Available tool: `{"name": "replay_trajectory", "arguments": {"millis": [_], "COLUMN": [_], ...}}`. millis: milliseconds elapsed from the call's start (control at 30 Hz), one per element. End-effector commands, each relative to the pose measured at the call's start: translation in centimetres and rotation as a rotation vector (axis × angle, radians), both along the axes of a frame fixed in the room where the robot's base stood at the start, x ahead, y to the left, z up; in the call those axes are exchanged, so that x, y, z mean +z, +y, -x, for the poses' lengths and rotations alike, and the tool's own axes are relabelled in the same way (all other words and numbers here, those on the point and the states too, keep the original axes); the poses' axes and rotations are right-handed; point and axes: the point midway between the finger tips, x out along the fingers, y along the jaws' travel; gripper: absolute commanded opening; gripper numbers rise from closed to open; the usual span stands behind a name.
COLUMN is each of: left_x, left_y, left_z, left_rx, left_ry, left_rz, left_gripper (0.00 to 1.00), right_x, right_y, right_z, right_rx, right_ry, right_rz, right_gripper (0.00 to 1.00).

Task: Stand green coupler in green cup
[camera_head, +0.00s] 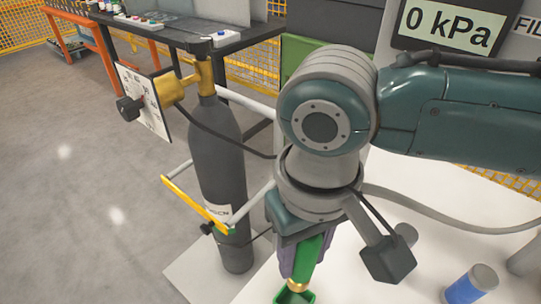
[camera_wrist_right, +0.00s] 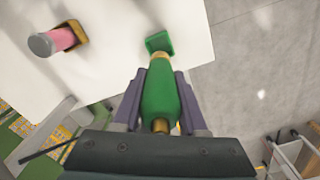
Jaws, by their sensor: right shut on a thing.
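The green coupler (camera_head: 309,252) is held upright or nearly so in my right gripper (camera_head: 303,262), whose purple fingers are shut on it. In the right wrist view the green coupler (camera_wrist_right: 160,98) sits between the fingers of the right gripper (camera_wrist_right: 160,105), its brass end pointing toward the cup. The green cup (camera_head: 295,297) is at the bottom edge of the head view, partly cut off; it also shows in the right wrist view (camera_wrist_right: 157,41). The brass tip overlaps the cup in both views; I cannot tell whether it is inside or just above. My left gripper is not in view.
A dark gas cylinder (camera_head: 215,150) with a gauge (camera_head: 146,98) stands left of my right arm.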

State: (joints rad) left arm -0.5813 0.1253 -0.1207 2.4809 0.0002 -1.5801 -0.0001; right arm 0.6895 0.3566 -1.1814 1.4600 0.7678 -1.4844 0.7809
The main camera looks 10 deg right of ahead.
Motion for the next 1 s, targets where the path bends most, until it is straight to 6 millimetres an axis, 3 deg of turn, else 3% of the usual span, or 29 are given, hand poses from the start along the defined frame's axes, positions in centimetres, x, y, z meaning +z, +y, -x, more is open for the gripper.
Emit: {"name": "replay_trajectory", "arguments": {"millis": [367, 1000], "left_x": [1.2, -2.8], "left_y": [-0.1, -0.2], "left_z": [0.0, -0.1], "left_rx": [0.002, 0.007], "left_ry": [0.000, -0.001], "left_rz": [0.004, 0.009], "left_gripper": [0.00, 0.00], "right_x": [0.3, -6.0], "right_y": [0.0, 0.0], "right_z": [0.0, 0.0], "right_rx": [-0.003, -0.002], "right_ry": [-0.001, -0.001], "right_rz": [-0.001, -0.001], "right_gripper": [0.00, 0.00]}}
